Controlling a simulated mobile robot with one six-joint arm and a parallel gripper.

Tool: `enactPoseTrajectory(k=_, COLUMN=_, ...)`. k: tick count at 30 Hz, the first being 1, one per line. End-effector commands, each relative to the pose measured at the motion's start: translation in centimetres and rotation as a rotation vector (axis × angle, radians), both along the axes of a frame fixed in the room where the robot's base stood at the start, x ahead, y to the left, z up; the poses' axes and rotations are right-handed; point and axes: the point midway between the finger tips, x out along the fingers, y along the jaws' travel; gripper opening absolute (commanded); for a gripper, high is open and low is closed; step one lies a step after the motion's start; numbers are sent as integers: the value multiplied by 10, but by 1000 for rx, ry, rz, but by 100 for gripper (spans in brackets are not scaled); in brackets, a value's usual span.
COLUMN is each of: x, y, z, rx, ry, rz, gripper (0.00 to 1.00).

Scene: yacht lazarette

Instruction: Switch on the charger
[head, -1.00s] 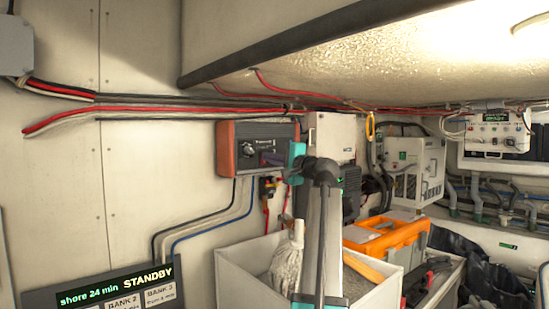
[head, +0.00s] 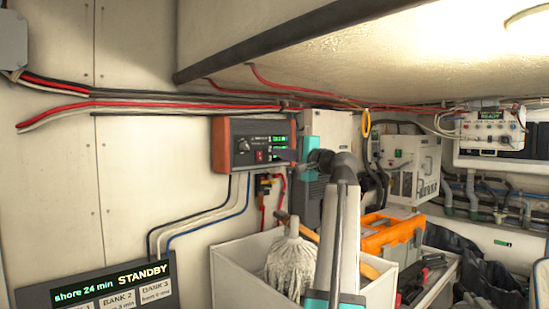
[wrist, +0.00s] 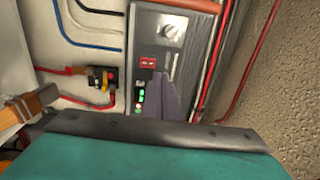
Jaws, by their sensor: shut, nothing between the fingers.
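The charger is most likely the dark box with orange-brown ends (head: 221,146) on the back wall. It has a knob, a red switch (head: 261,156) and lit green readouts at its right. In the wrist view its grey face (wrist: 150,22) shows the knob (wrist: 170,30), the red switch (wrist: 148,63) and green lights (wrist: 140,95). I cannot tell which way the switch is set. My gripper (head: 299,163) is at the box's right end, with its fingers together and empty. In the wrist view its grey fingers (wrist: 172,98) overlap the face below the red switch.
A white bin (head: 232,268) with a mop head (head: 291,262) stands below the box. An orange toolbox (head: 385,236) is to the right. Red and black cables (head: 190,102) run above. A wall display (head: 110,276) reads STANDBY. A ceiling slope hangs overhead.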

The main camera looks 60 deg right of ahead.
Motion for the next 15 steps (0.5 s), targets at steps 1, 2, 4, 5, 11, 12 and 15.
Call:
enactPoseTrajectory(k=1, x=-9, y=3, z=-1, rx=-2, ry=-1, rz=-2, gripper=0)
enactPoseTrajectory(k=2, x=-14, y=4, z=-1, rx=-2, ry=0, rz=-2, gripper=0)
enactPoseTrajectory(k=4, x=-25, y=7, z=0, rx=-1, ry=-1, rz=-3, gripper=0)
enactPoseTrajectory(k=5, x=-29, y=8, z=1, rx=-1, ry=-1, rz=-3, gripper=0)
enactPoseTrajectory(k=11, x=-52, y=15, z=5, rx=-1, ry=-1, rz=-1, gripper=0)
enactPoseTrajectory(k=12, x=-55, y=16, z=6, rx=-1, ry=0, rz=-1, gripper=0)
enactPoseTrajectory(k=15, x=-60, y=18, z=7, rx=0, ry=0, rz=0, gripper=0)
